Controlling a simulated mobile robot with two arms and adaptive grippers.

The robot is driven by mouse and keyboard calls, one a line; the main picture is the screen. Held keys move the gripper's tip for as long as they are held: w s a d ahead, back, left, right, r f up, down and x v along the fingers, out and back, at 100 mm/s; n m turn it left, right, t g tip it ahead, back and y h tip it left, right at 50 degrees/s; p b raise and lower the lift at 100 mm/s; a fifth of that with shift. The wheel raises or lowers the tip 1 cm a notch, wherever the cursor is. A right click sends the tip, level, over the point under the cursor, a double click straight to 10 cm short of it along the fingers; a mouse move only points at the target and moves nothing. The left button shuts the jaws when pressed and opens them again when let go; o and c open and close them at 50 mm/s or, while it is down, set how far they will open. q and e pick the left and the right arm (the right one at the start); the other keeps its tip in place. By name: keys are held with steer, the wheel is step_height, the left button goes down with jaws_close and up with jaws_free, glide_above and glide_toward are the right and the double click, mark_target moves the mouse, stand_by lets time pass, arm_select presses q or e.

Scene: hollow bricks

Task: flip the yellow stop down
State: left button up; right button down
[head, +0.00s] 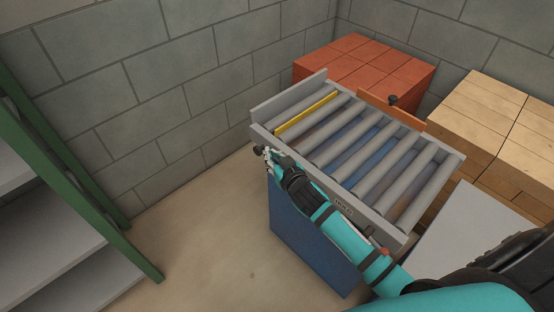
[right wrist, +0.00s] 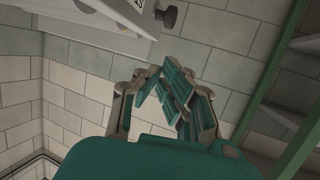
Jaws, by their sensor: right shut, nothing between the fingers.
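The yellow stop (head: 306,114) is a narrow bar lying across the left end of the roller conveyor (head: 346,203), between the rollers and the grey end wall. From this angle I cannot tell how far it stands above the rollers. A dark knob (head: 259,149) sticks out of the conveyor's near side close to the stop's near end; it also shows in the right wrist view (right wrist: 166,17). My right gripper (head: 268,153) is shut and empty beside the conveyor's near left corner, close to the knob. In the right wrist view its fingertips (right wrist: 174,85) are below the knob, apart from it. My left gripper is not visible.
An orange plate (head: 412,117) with a dark knob (head: 393,100) stands on the conveyor's far side. Red bricks (head: 372,62) and tan blocks (head: 490,110) are stacked behind. A green-framed shelf (head: 85,205) stands at left. The floor between is clear.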

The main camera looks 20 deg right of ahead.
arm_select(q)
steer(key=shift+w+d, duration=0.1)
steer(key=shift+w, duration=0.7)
arm_select(e)
steer(key=shift+v, duration=1.5)
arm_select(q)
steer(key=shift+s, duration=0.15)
arm_select(e)
steer(key=s+d+f+g, duration=0.15)
steer(key=s+f, duration=0.35)
steer(key=f, duration=0.5)
steer(key=s+f+n+g, duration=0.1)
steer(key=s+f+g, duration=0.2)
steer(key=s+f, duration=0.55)
steer(key=s+f+g, duration=0.3)
steer(key=f, duration=1)
steer(key=s+f+g, duration=0.2)
steer(key=s+f, duration=0.3)
steer(key=s, duration=0.5)
steer(key=s+f+g, duration=0.2)
steer(key=s+f, duration=0.3)
steer(key=s, duration=0.6)
steer(key=s+f+n+g, duration=0.1)
steer(key=s+f, duration=0.4)
steer(key=s, duration=0.5)
steer(key=shift+s+a+g+h, duration=0.3)
steer(key=shift+s+g, duration=0.05)
steer(key=shift+g, duration=0.2)
